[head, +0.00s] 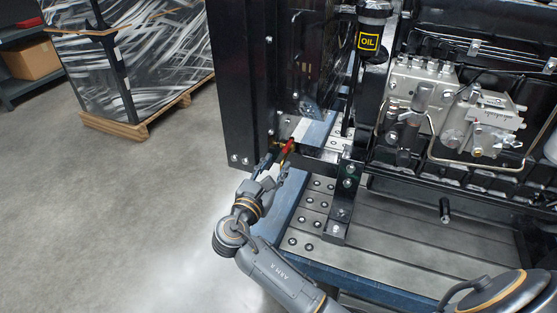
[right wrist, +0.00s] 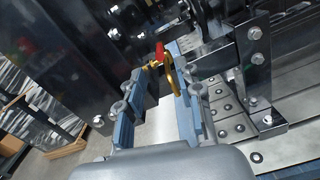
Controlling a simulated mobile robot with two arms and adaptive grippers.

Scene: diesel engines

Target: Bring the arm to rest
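My right gripper (head: 274,166) is at the lower corner of the black panel, left of the engine. In the right wrist view my right gripper (right wrist: 157,78) has its two blue-grey fingers spread apart. A small brass valve with a red handle (head: 288,146) sits just beyond the fingertips. In the right wrist view the brass valve (right wrist: 170,76) appears between the fingertips, close to the right finger. No grip on it is visible. My left gripper is not in view.
The black panel (head: 238,75) stands left of the engine (head: 440,100). A slotted metal bed with a blue edge (head: 283,215) lies below. A black bracket (head: 343,200) stands right of the gripper. A wrapped pallet load (head: 150,60) is behind left. The floor on the left is clear.

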